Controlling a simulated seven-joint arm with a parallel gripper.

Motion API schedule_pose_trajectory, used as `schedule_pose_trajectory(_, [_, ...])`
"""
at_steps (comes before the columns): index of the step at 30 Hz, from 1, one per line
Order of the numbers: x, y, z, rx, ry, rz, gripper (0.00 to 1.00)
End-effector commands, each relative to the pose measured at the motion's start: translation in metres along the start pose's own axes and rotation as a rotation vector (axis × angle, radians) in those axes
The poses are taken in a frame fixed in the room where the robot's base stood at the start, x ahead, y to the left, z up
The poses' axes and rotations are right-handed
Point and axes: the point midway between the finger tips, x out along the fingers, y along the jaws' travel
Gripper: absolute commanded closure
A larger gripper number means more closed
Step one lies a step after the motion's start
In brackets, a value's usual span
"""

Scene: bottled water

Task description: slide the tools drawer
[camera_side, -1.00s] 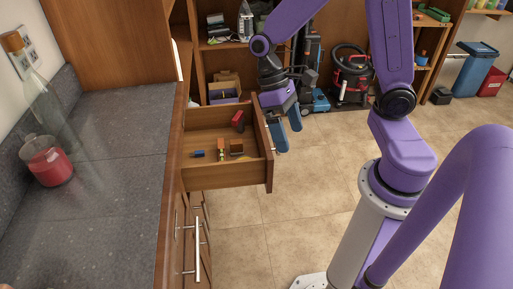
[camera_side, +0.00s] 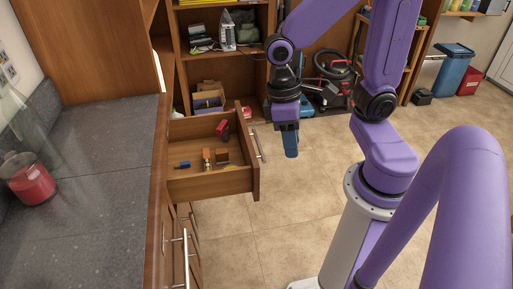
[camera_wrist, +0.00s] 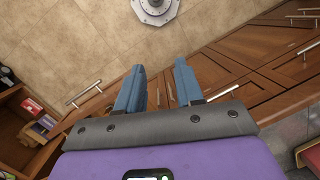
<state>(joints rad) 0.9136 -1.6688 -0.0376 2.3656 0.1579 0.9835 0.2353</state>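The tools drawer (camera_side: 212,184) is pulled open from the wooden counter in the side view. Its front faces right and carries a metal bar handle (camera_side: 257,145). Several small items lie inside, including a red one (camera_side: 222,130) and a blue one (camera_side: 183,165). My gripper (camera_side: 290,150) points down in open space to the right of the handle, apart from it in the picture. In the side view its blue fingers overlap. In the wrist view my gripper (camera_wrist: 157,84) shows two fingers apart with nothing between them.
The stone counter (camera_side: 90,190) holds a jar with red contents (camera_side: 28,180). Another bar handle (camera_side: 185,262) is on the cabinet below.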

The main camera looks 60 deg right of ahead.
Motion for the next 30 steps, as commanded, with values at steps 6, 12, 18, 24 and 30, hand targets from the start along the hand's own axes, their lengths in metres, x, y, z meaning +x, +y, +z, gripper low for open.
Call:
schedule_pose_trajectory(6, [0.015,0.037,-0.039,0.608,-0.191,-0.135,0.64])
schedule_pose_trajectory(12, [0.033,0.083,-0.069,1.135,-0.378,-0.285,0.64])
schedule_pose_trajectory(18, [0.058,0.139,-0.088,1.632,-0.601,-0.464,0.64])
schedule_pose_trajectory(24, [0.089,0.203,-0.093,2.078,-0.873,-0.685,0.64])
schedule_pose_trajectory(30, [0.129,0.267,-0.08,2.441,-1.218,-0.965,0.64])
